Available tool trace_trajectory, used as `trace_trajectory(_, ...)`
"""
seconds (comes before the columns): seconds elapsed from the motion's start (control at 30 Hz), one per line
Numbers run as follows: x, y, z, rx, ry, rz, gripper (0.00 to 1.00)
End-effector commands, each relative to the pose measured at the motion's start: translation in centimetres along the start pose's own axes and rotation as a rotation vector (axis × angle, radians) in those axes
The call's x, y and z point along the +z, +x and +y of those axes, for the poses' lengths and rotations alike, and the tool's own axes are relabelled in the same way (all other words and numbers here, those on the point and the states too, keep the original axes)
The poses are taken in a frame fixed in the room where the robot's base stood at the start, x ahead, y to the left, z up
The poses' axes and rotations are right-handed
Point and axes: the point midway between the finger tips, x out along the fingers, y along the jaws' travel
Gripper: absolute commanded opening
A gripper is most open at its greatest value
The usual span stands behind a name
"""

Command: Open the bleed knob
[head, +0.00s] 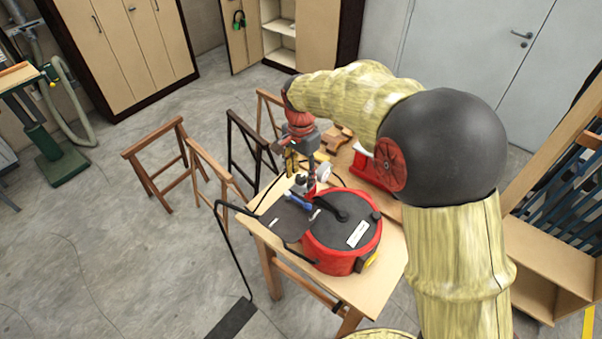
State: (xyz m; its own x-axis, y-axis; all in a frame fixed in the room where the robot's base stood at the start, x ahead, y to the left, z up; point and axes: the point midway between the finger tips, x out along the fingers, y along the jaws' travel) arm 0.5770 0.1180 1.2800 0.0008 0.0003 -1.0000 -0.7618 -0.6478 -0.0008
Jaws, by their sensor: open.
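A red round machine with a black lid (325,222) stands on a light wooden table (375,290). Small fittings are clustered at its back left: a blue part (298,201), a white round part (323,171) and a red upright part. I cannot tell which of these small parts is the bleed knob. My gripper (299,172) points down over the back of the table, just above and behind these fittings. It is open, and I see nothing held in it. The exact gap between its fingers and the fittings is unclear at this size.
Wooden pieces (338,137) and a red object (372,172) lie behind the machine. A black hose or handle (231,250) runs down off the table's left side. Wooden trestles (165,165) stand on the open floor at left. A wooden rack (555,250) is at right.

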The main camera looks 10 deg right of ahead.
Motion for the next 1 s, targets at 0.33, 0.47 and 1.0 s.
trace_trajectory(0.33, 0.01, 0.1, 0.01, 0.001, 0.0, 0.0, 0.37)
trace_trajectory(0.47, 0.0, 0.09, 0.01, 0.001, -0.001, 0.0, 0.3)
trace_trajectory(1.0, 0.01, 0.07, -0.01, 0.0, -0.001, 0.0, 0.0)
